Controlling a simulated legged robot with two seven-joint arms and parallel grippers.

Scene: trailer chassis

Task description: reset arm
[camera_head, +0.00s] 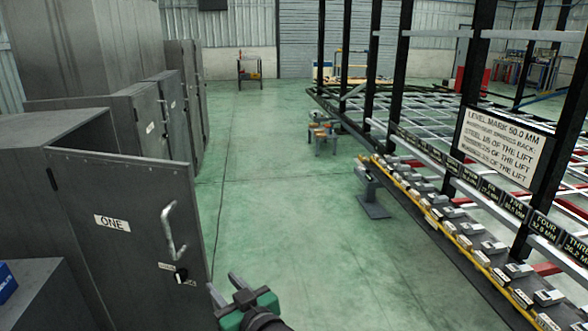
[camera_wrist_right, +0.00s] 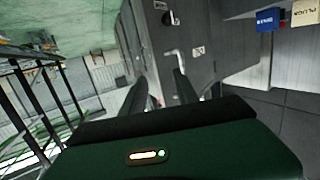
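My right gripper (camera_head: 225,286) is low in the head view, in front of and just right of the lower part of the grey cabinet door labelled ONE (camera_head: 118,225). Its two fingers are apart with nothing between them. In the right wrist view the open fingers (camera_wrist_right: 160,85) show with the door's bent handle (camera_wrist_right: 175,62) beyond them. The same handle (camera_head: 172,232) is upright on the door in the head view, apart from the gripper. The door stands open from its cabinet. My left gripper is not in view.
More grey cabinets (camera_head: 165,110) line the left. A blue box (camera_head: 5,281) sits at the left edge; a blue box (camera_wrist_right: 265,19) and a cream box (camera_wrist_right: 305,13) show in the wrist view. A rack with black posts (camera_head: 400,70) fills the right.

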